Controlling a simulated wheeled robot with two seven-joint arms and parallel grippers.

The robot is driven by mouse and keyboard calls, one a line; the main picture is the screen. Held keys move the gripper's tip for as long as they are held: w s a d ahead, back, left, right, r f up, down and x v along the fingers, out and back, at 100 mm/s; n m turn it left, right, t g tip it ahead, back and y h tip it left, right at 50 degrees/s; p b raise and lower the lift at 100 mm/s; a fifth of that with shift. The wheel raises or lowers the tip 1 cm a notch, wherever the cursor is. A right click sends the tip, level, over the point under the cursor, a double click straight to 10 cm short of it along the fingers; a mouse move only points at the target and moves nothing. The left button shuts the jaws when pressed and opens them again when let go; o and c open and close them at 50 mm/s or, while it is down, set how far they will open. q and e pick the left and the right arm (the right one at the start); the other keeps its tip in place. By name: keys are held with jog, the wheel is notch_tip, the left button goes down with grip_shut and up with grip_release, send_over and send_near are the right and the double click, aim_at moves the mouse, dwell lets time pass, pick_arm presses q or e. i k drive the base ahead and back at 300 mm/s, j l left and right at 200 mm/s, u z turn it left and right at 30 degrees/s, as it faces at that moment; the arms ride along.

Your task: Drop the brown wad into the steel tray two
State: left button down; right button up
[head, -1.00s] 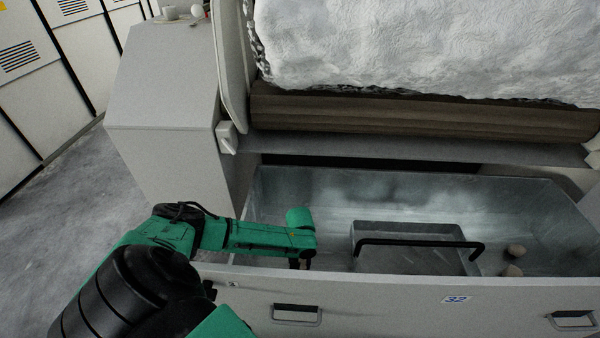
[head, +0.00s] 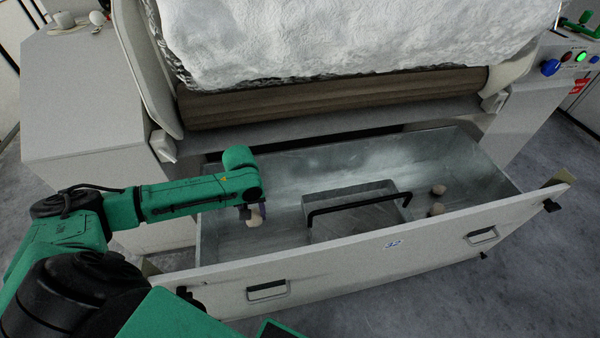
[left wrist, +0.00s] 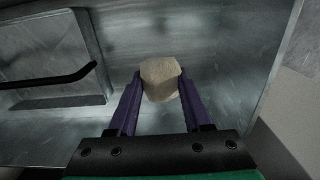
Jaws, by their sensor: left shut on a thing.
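My left gripper (head: 251,213) is shut on a pale brown wad (head: 257,219), holding it inside the left part of the open steel drawer (head: 460,150). In the left wrist view the wad (left wrist: 160,78) sits between the two purple fingers (left wrist: 160,100), with bare steel behind it. A smaller steel tray (head: 345,192) with a black bar handle (head: 358,204) stands in the middle of the drawer, to the right of my left gripper. The tray (left wrist: 88,40) also shows at the left of the wrist view. My right gripper is out of view.
The drawer's white front (head: 340,265) bears a "32" label. A brown roller (head: 330,100) under white fibre overhangs the back. A grey cabinet (head: 80,95) stands left.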

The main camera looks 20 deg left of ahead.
aim_at(349, 212)
jog(key=i+l+u, duration=0.1)
jog(key=l, duration=0.25)
jog(key=i+l+u, duration=0.1)
jog(key=i+l, duration=0.15)
jog(key=i+l+u, duration=0.1)
jog(key=l, duration=0.35)
jog(key=i+l+u, duration=0.1)
jog(key=l, duration=0.25)
jog(key=i, duration=0.1)
